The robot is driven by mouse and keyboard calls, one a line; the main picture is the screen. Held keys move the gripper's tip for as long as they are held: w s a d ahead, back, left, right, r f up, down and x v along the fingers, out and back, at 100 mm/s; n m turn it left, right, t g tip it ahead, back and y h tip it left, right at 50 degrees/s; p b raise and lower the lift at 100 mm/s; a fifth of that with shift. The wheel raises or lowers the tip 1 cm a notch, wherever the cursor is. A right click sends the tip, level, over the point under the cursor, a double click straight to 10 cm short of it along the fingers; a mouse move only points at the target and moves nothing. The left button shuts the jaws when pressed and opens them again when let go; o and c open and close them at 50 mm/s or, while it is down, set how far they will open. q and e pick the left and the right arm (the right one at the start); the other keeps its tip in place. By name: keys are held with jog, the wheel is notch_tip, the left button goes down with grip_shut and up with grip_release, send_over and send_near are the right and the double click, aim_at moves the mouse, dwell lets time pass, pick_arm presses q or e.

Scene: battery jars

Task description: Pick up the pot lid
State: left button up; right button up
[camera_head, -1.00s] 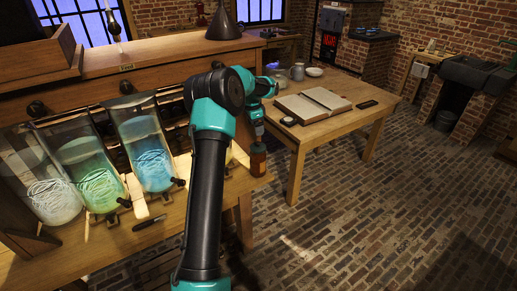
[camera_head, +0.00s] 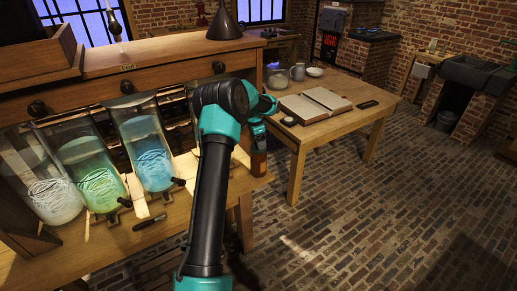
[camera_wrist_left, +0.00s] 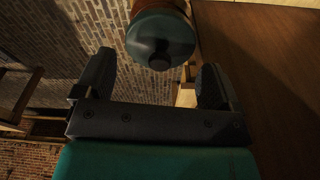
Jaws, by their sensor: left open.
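The pot lid (camera_wrist_left: 165,38) is a round teal disc with a dark knob, seen from above in the left wrist view. It sits on a brown pot, whose side shows as an amber-brown shape (camera_head: 259,162) at the workbench's right end in the head view. My left gripper (camera_wrist_left: 155,78) is open, with one finger on each side of the view below the lid. The knob lies ahead of the gap, and no contact shows. In the head view my left gripper (camera_head: 257,139) is just above the pot and hides the lid. My right gripper is not in view.
Several glass jars with coloured liquid (camera_head: 150,150) stand left of my arm on the wooden workbench (camera_head: 110,245). A black pen-like object (camera_head: 150,222) lies at their front. A side table (camera_head: 325,125) with an open book (camera_head: 314,103) stands behind. Brick floor is open at right.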

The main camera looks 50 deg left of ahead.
pick_arm(q)
jog(key=shift+w+f, duration=0.1)
jog(key=shift+f, duration=1.8)
jog(key=shift+c, duration=0.3)
jog(key=c, duration=0.5)
jog(key=shift+r, duration=0.1)
jog(key=shift+r, duration=1.45)
jog(key=shift+d+r, duration=0.15)
jog(key=shift+r, duration=0.15)
jog(key=s+d+r, duration=0.1)
jog(key=s+d, duration=0.9)
jog(key=d, duration=0.2)
jog(key=shift+s+r, duration=0.15)
jog(key=shift+s, duration=0.1)
